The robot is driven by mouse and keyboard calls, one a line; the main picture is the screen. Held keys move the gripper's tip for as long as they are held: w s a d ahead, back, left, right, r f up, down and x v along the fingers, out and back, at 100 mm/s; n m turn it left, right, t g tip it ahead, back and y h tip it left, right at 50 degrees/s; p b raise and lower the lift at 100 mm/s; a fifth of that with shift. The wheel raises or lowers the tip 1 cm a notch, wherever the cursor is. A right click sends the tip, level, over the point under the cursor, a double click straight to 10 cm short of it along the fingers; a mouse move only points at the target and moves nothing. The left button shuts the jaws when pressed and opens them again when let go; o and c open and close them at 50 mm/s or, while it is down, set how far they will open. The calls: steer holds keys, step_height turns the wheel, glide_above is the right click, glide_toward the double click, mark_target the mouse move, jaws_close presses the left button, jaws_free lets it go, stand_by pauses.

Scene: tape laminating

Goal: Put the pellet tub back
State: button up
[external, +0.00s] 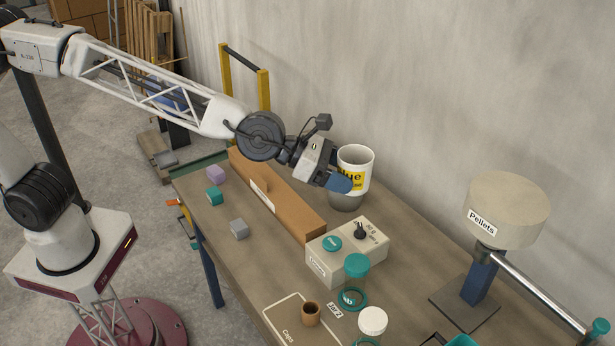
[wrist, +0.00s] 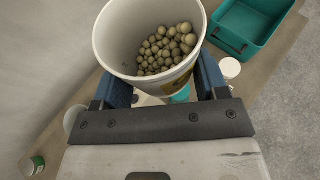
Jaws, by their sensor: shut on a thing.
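The pellet tub (external: 357,157) is a white tub with a yellow label; part of the lettering is hidden. My gripper (external: 340,183) is shut on it with its blue fingers. In the wrist view the tub (wrist: 115,35) stands between my fingers (wrist: 163,85), open at the top, with many tan pellets (wrist: 168,48) inside. The tub is close to upright. A grey round base (external: 346,203) shows directly under it; I cannot tell whether the tub touches it.
A cream drum marked "Pellets" (external: 508,205) stands on a blue post at the right. A brown beam (external: 285,200) lies left of the tub. A cream control box (external: 345,258) and several jars are nearer the front. A teal bin (wrist: 238,28) shows in the wrist view. The wall is close behind.

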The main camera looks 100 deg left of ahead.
steer(key=shift+a, duration=0.4)
steer(key=shift+s+a+f, duration=0.1)
steer(key=shift+a+f, duration=0.1)
steer(key=shift+a, duration=0.65)
steer(key=shift+s+a+f, duration=0.1)
steer(key=shift+a+f, duration=0.1)
steer(key=shift+a, duration=0.65)
steer(key=shift+s+a+f, duration=0.1)
steer(key=shift+a+f, duration=0.1)
steer(key=shift+a, duration=0.65)
steer(key=s+a+f+h, duration=0.1)
steer(key=s+a, duration=0.1)
steer(key=a, duration=0.7)
steer(key=s+a+f+m, duration=0.1)
steer(key=s+a, duration=0.2)
steer(key=a, duration=0.7)
steer(key=shift+a+f+m+h, duration=0.2)
steer(key=shift+f+m+h, duration=0.1)
steer(key=shift+h, duration=0.1)
steer(key=s+a+r+m+h, duration=0.2)
steer(key=s+a, duration=0.5)
steer(key=a, duration=0.5)
steer(key=s+a+r+m+h, duration=0.1)
steer(key=s+a+r, duration=0.1)
steer(key=s+a, duration=0.75)
step_height(320, 180, down, 26)
steer(key=w+a, duration=0.2)
steer(key=shift+w+a+g, duration=0.2)
steer(key=shift+w+g, duration=0.2)
steer(key=shift+r, duration=0.1)
